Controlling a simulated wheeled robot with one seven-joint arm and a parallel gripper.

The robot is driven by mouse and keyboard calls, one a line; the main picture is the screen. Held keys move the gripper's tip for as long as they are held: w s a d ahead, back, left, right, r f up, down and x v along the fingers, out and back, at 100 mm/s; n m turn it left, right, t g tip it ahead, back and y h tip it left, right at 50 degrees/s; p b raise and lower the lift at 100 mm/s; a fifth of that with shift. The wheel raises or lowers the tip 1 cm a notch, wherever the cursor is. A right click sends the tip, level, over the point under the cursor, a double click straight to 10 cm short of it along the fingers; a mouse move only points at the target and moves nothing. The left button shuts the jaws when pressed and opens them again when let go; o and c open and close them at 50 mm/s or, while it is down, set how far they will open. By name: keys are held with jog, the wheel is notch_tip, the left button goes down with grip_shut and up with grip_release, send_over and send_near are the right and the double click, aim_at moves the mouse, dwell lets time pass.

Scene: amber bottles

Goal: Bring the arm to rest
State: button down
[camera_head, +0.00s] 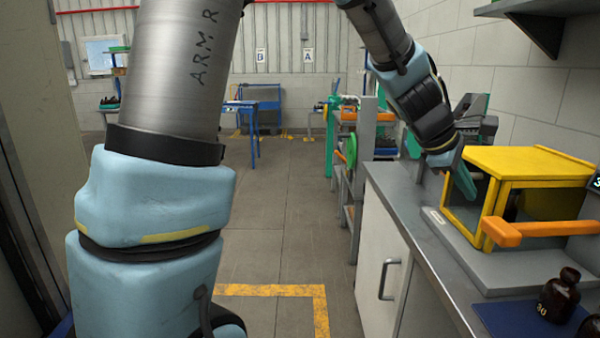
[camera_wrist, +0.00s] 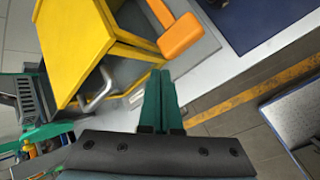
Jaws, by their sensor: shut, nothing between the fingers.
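My gripper (camera_wrist: 162,102) shows in the wrist view with its two green fingers together and nothing between them. In the head view my gripper (camera_head: 463,180) hangs at the left front of a yellow box-like cabinet (camera_head: 525,163) on the counter. The cabinet also shows in the wrist view (camera_wrist: 85,40), with an orange handle (camera_wrist: 180,35) beside it. From the head view I cannot tell whether the fingers touch the cabinet's frame. In the wrist view the fingertips appear apart from it. My arm reaches from the upper middle down to the counter.
The grey counter (camera_head: 425,245) runs along the right wall. The orange handle (camera_head: 540,230) sticks out at the cabinet's front. An amber bottle (camera_head: 559,294) stands on a dark blue mat (camera_head: 510,318) at the counter's near right. Floor left of the counter is clear.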

jog(key=w+a+f+m+y, duration=0.2)
jog(key=a+f, duration=0.1)
jog(key=a, duration=0.5)
jog(key=w+a+f+m+t+y, duration=0.1)
jog(key=w+a+f, duration=0.1)
jog(key=a, duration=0.6)
jog(key=w+a+f+m+y, duration=0.2)
jog(key=a+f, duration=0.1)
jog(key=a, duration=0.5)
jog(key=s+a+f+m+y, duration=0.1)
jog(key=s+a+m, duration=0.1)
jog(key=a, duration=0.7)
jog(key=s+a+f+m+y, duration=0.2)
jog(key=s+a, duration=0.1)
jog(key=a, duration=0.6)
jog(key=shift+s+a+f+g, duration=0.2)
jog(key=shift+s+f+g, duration=0.1)
jog(key=shift+s, duration=0.05)
